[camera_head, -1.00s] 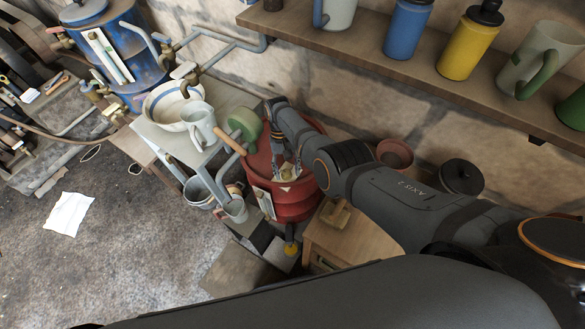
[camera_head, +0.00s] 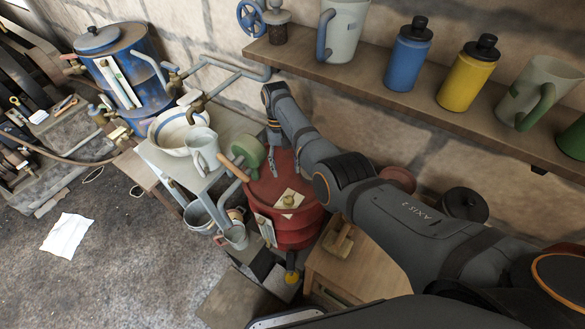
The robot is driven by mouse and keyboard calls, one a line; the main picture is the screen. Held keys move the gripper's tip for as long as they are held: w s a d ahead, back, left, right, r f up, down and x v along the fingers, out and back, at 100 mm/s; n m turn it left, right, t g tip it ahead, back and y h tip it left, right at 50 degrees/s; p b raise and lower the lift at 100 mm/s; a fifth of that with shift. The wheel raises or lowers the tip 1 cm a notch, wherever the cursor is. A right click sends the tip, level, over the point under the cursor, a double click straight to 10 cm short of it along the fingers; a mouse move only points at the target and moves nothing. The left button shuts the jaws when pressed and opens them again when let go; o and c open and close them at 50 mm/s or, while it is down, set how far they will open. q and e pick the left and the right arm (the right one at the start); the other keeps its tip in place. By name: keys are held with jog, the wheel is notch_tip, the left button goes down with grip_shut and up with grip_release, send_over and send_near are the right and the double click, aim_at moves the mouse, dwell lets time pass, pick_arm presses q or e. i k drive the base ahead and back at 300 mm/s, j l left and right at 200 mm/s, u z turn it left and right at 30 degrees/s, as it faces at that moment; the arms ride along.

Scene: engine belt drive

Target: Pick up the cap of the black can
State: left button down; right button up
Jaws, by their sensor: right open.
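A round black can (camera_head: 465,205) with a small knob on top stands on the right, below the shelf and partly hidden by my right arm. Its cap looks as dark as its body, so I cannot tell where one ends. My right gripper (camera_head: 283,168) is open and empty, pointing down by the red drum (camera_head: 295,233) and beside the green mug (camera_head: 247,152). It is well to the left of the black can. My left gripper is not in view.
The wooden shelf (camera_head: 400,95) above holds a blue bottle (camera_head: 408,57), a yellow bottle (camera_head: 467,77) and mugs. A reddish pot (camera_head: 399,178) stands left of the can. A yellowish object on a paper patch (camera_head: 289,201) lies on the drum. A wooden stool (camera_head: 360,265) stands in front.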

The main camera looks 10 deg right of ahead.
aim_at(463, 203)
jog(key=k+j, duration=0.15)
jog(key=k, duration=0.35)
jog(key=k+j, duration=0.15)
jog(key=k, duration=0.35)
